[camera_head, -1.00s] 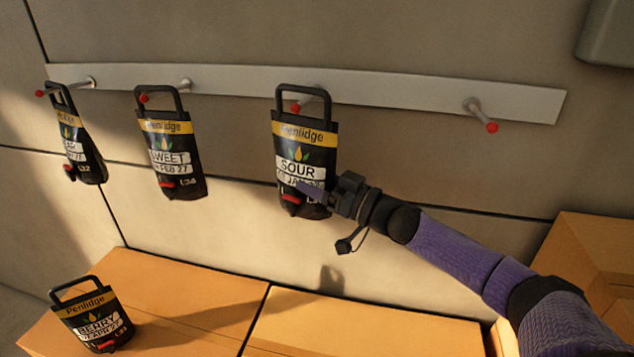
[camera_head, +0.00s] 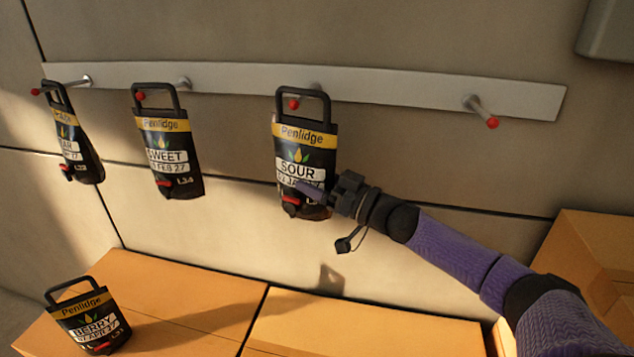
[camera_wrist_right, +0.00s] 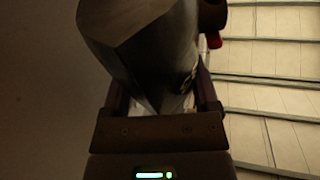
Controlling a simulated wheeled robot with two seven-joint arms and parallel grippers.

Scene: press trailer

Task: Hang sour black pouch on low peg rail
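The sour black pouch (camera_head: 302,152), with a yellow band and a white SOUR label, is upright in front of the peg rail (camera_head: 400,92). The red tip of the third peg (camera_head: 294,104) shows inside its handle loop; whether the handle rests on the peg is hard to tell. My right gripper (camera_head: 328,197) is at the pouch's lower right side, shut on it. In the right wrist view the dark pouch (camera_wrist_right: 150,50) fills the space between the fingers, and its lower edge is partly hidden. My left gripper is not in view.
Two other pouches hang on the rail to the left, one marked SWEET (camera_head: 168,155) and one at the far left (camera_head: 76,145). A BERRY pouch (camera_head: 90,318) stands on the cardboard boxes (camera_head: 365,325) below. The right peg (camera_head: 482,112) is empty.

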